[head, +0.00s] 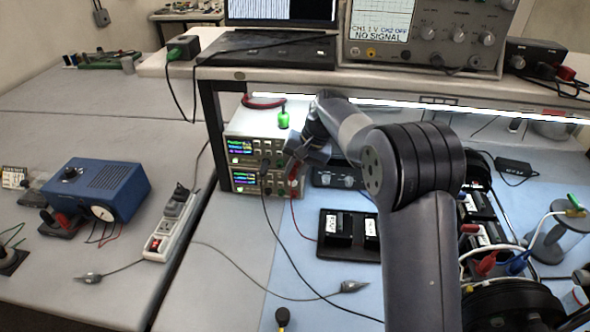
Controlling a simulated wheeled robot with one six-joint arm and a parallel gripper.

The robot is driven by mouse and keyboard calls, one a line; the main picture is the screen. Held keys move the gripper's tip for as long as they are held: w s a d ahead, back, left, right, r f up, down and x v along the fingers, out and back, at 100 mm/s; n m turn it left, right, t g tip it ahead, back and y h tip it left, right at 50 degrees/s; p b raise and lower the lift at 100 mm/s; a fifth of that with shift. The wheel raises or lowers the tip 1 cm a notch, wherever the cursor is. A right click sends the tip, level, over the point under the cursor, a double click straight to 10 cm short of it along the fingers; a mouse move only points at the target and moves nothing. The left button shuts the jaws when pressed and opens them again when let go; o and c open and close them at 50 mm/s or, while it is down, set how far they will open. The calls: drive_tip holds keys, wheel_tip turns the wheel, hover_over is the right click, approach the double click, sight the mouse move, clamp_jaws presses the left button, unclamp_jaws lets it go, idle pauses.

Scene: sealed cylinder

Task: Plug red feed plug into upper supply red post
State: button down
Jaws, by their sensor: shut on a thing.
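Two supplies are stacked under the shelf. The upper supply (240,146) and lower supply (244,181) both have lit displays. My gripper (298,161) is at the right part of their fronts, shut on the red feed plug (294,173). A red lead (294,212) hangs from the plug to the blue mat. The plug is in front of the supplies' right side; I cannot tell whether it touches a post. The upper supply's red post is too small and partly covered to make out. A black lead (268,218) runs down from the supply fronts.
A green-topped item (283,119) and a red coiled lead (264,101) are on top of the upper supply. A black tray (348,235) lies on the blue mat (315,275). The lit shelf edge (355,102) is above my arm.

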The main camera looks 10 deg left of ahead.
drive_tip(key=shift+w+d+r+p, duration=0.1)
drive_tip(key=shift+w+r+p, duration=0.3)
drive_tip(key=shift+w+p, duration=0.3)
idle(0.3)
drive_tip(key=c, duration=1.2)
unclamp_jaws()
drive_tip(key=shift+r, duration=0.1)
drive_tip(key=shift+d+r+p, duration=0.1)
drive_tip(key=shift+r+p, duration=0.35)
drive_tip(key=shift+r, duration=0.05)
drive_tip(key=s+d+r+p, duration=0.1)
drive_tip(key=d+r+p, duration=0.2)
drive_tip(key=r, duration=0.2)
drive_tip(key=shift+s+r+p, duration=0.15)
drive_tip(key=shift+r+p, duration=0.2)
drive_tip(key=shift+d+f, duration=0.1)
